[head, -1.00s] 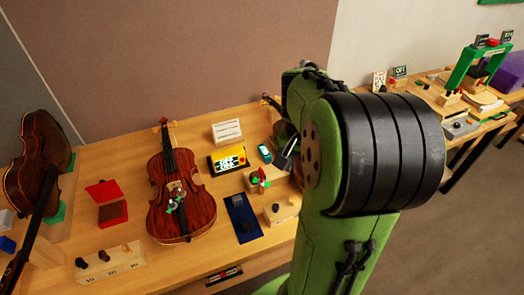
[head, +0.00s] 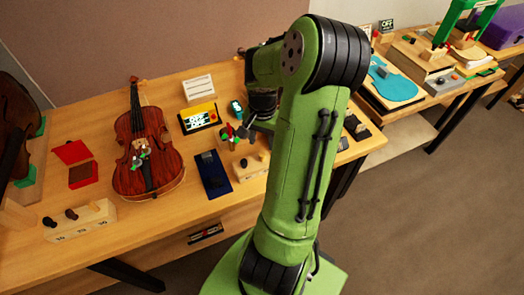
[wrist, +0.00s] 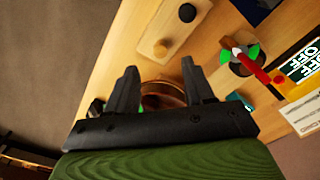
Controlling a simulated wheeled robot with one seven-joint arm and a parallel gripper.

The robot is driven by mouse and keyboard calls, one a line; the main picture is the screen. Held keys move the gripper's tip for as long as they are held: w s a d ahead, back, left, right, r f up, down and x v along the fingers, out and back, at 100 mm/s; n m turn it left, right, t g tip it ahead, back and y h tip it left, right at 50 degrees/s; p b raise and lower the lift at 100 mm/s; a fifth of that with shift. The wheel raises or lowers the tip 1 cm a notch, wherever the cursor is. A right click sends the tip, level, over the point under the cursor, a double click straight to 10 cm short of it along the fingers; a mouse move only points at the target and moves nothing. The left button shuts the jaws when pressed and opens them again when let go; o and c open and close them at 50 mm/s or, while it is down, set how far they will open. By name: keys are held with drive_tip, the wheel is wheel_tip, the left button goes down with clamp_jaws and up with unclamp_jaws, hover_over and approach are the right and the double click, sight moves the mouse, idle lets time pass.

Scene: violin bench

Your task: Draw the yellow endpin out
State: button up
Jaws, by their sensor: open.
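I cannot pick out a yellow endpin in either view. My gripper (wrist: 160,72) is open in the wrist view, its two dark fingers apart with nothing gripped. Beyond and between the fingers is a rounded brown, glossy thing (wrist: 162,92), partly hidden by the gripper body; I cannot tell what it is. In the head view my arm hides most of the gripper and the bench behind it. A red-brown violin (head: 148,165) lies on the bench left of my arm. A darker, larger instrument (head: 14,125) stands at the far left edge.
A wooden block with a black knob (head: 250,166), a blue mat (head: 216,187), a small red-and-green piece (head: 228,132) and a yellow box reading OFF (head: 198,117) crowd the bench near my arm. A pegged block (head: 80,222) and red box (head: 72,152) are left.

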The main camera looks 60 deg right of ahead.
sight(262, 154)
wheel_tip(262, 154, down, 6)
drive_tip(key=shift+b, duration=0.5)
clamp_jaws()
drive_tip(key=shift+r, duration=0.1)
